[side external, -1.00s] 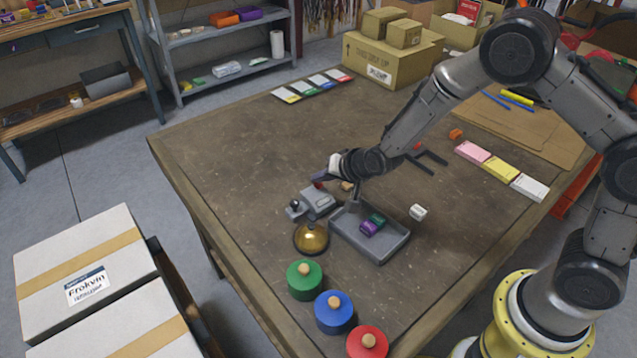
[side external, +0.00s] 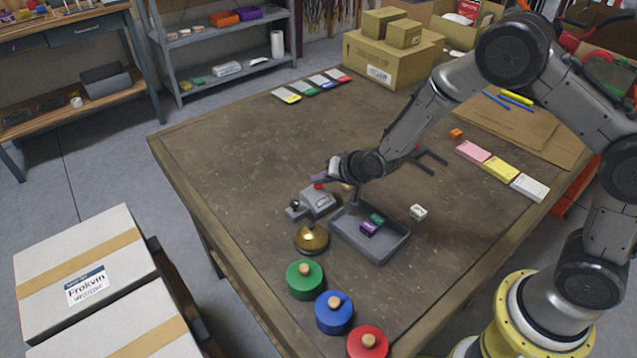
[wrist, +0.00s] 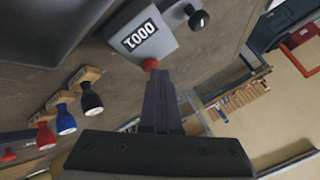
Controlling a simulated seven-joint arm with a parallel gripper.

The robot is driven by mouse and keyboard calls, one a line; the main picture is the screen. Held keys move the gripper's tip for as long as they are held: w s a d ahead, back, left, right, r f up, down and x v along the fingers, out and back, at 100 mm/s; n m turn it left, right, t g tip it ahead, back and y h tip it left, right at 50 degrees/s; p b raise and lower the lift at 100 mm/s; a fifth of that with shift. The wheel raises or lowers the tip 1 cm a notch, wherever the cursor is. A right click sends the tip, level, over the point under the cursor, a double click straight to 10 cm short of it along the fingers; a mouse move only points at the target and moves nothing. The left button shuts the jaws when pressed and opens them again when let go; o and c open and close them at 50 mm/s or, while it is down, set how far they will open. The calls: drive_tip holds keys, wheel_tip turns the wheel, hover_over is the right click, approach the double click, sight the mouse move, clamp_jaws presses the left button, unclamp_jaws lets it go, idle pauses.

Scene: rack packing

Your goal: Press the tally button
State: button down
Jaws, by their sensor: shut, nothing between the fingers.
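The tally counter (side external: 318,203) is a grey box with a red button (side external: 319,186) on top and a black knob on its side. I cannot tell whether the fingertips touch the button.
A grey tray (side external: 391,247) with green and purple blocks stands beside the counter. A brass bell (side external: 311,239) is in front. A white cube (side external: 418,212) lies right of the tray. The table's left part is clear.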

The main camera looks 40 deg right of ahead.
drive_tip(key=shift+r, duration=0.9)
drive_tip(key=shift+r, duration=2.5)
idle(0.5)
wheel_tip(320, 180, up, 4)
drive_tip(key=shift+f, duration=0.1)
idle(0.4)
drive_tip(key=shift+f, duration=4.4)
